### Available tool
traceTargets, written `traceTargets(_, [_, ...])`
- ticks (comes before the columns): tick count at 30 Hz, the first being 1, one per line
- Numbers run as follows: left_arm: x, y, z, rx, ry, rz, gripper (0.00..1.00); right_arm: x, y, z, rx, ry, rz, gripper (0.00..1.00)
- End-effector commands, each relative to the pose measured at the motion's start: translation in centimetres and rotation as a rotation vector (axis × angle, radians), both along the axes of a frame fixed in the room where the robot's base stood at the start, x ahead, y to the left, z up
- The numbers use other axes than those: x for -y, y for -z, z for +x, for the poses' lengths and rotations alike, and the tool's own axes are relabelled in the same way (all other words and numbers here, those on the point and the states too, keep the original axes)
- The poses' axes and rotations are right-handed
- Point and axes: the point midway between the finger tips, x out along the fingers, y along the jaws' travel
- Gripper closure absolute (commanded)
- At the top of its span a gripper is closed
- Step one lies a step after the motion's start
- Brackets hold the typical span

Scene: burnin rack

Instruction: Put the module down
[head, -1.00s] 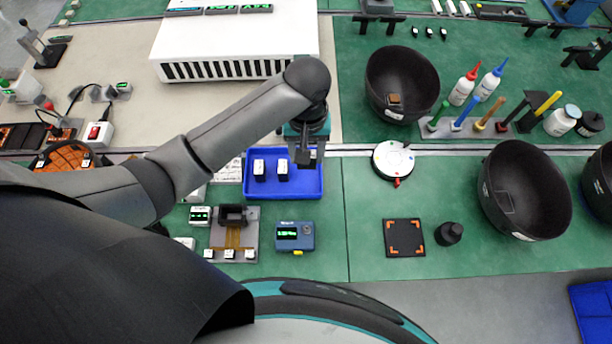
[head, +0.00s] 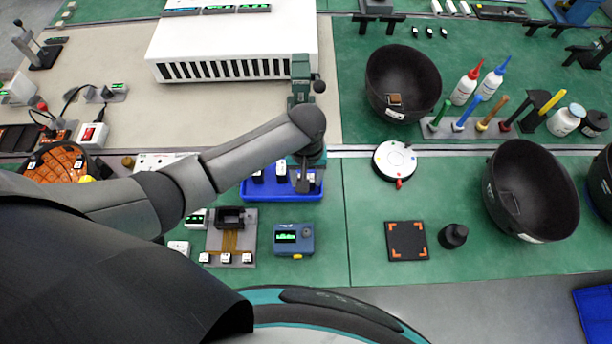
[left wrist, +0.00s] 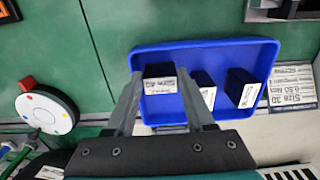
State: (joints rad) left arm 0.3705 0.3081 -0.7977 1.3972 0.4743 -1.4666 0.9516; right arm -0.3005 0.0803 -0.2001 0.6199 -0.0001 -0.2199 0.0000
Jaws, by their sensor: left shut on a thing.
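My left gripper (head: 304,182) is shut on a black module with a white labelled face. In the left wrist view this module (left wrist: 161,84) is between the fingertips of the gripper (left wrist: 160,78), over the left part of the blue tray (left wrist: 228,50). In the head view the gripper is at the right end of the blue tray (head: 270,196) and partly hides the held module. I cannot tell whether the module touches the tray floor. Two other modules, a middle one (left wrist: 204,88) and a right one (left wrist: 243,88), stand in the tray. My right gripper is not in view.
A blue meter (head: 293,239) and a grey fixture (head: 231,240) stand in front of the tray. A round white disc device (head: 395,160) is to its right. A white slotted rack (head: 234,45) stands behind. Green mat (head: 350,215) right of the tray is clear.

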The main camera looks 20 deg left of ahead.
Motion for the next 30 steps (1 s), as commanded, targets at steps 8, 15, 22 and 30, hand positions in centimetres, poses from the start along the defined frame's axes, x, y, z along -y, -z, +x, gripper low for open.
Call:
traceTargets(8, [0.0, 0.3, 0.0, 0.0, 0.0, 0.0, 0.3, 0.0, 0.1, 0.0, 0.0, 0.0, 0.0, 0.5])
traceTargets(15, [0.0, 0.3, 0.0, 0.0, 0.0, 0.0, 0.16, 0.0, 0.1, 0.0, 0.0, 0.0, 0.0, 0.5])
traceTargets(22, [0.0, -0.3, 0.0, 0.001, 0.0, 0.0, 0.16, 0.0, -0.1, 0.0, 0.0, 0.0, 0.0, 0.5])
traceTargets(30, [0.1, -5.2, 0.1, 0.003, 0.001, -0.003, 0.16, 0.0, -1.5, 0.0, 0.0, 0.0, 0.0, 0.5])
